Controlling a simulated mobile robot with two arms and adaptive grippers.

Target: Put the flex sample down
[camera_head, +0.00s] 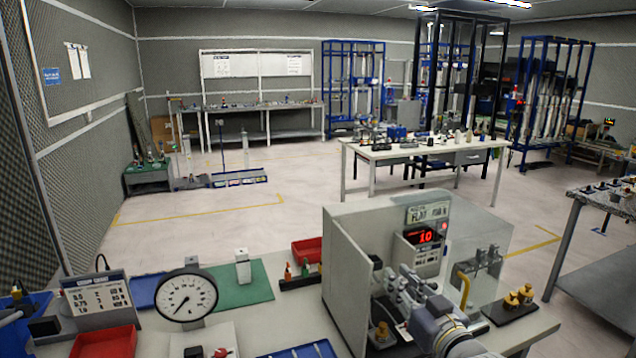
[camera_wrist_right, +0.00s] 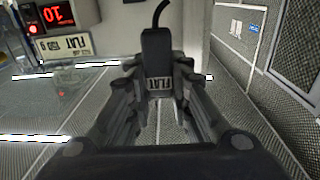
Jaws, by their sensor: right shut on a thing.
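My right gripper (camera_head: 400,288) is inside the walled bench device, in front of its red display. In the right wrist view the fingers (camera_wrist_right: 160,95) close around a dark upright block (camera_wrist_right: 157,48), which I take to be the flex sample. A thin black curved wire sticks out of its end, and a pale label reading FLAT shows between the fingers. In the head view the fingers and device parts overlap, so I cannot tell whether the sample touches anything below. My left gripper is not clearly in view.
The device has a tall grey side wall (camera_head: 350,270), a clear panel (camera_head: 480,245) and a display (camera_head: 425,237) reading 10. Brass weights (camera_head: 518,297) stand at its right.

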